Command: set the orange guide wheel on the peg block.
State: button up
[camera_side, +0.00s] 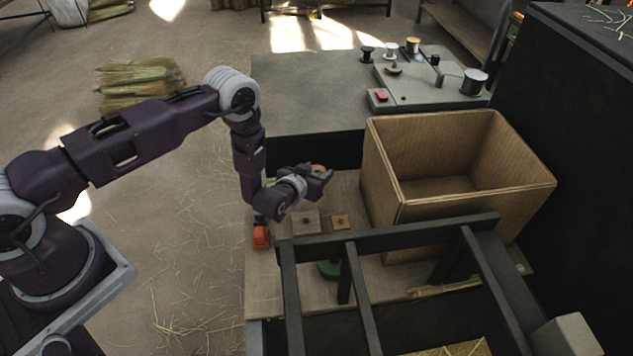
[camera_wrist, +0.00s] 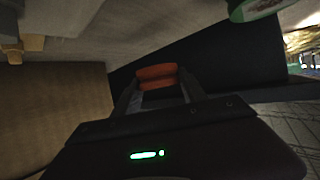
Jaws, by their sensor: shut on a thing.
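My gripper (camera_side: 325,176) is shut on the orange guide wheel (camera_side: 318,168) and holds it above the wooden bench. In the wrist view the orange guide wheel (camera_wrist: 157,77) sits between the two fingers (camera_wrist: 158,92), and only part of its rim shows. Two low blocks stand on the bench below and in front of my gripper: a pale square one (camera_side: 300,227) with a dark peg, and a smaller tan one (camera_side: 341,227) with a dark centre. I cannot tell which is the peg block. The wheel is apart from both.
An open cardboard box (camera_side: 460,205) stands to the right of my gripper. A dark frame (camera_side: 390,235) crosses the front. A green round thing (camera_side: 328,269) lies partly behind it. An orange-red thing (camera_side: 261,236) is at the bench's left edge. A grey machine (camera_side: 430,85) stands behind.

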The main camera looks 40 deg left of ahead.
jog(key=r, duration=0.5)
jog(key=shift+s+d, duration=0.25)
jog(key=shift+s, duration=0.1)
send_over(306, 217)
jog(key=shift+w+f, duration=0.1)
jog(key=shift+w, duration=0.1)
jog(key=shift+s+f, duration=0.2)
jog(key=shift+s, duration=0.05)
jog(key=shift+f, duration=2.6)
jog(key=shift+f, duration=0.6)
jog(key=o, duration=1.2)
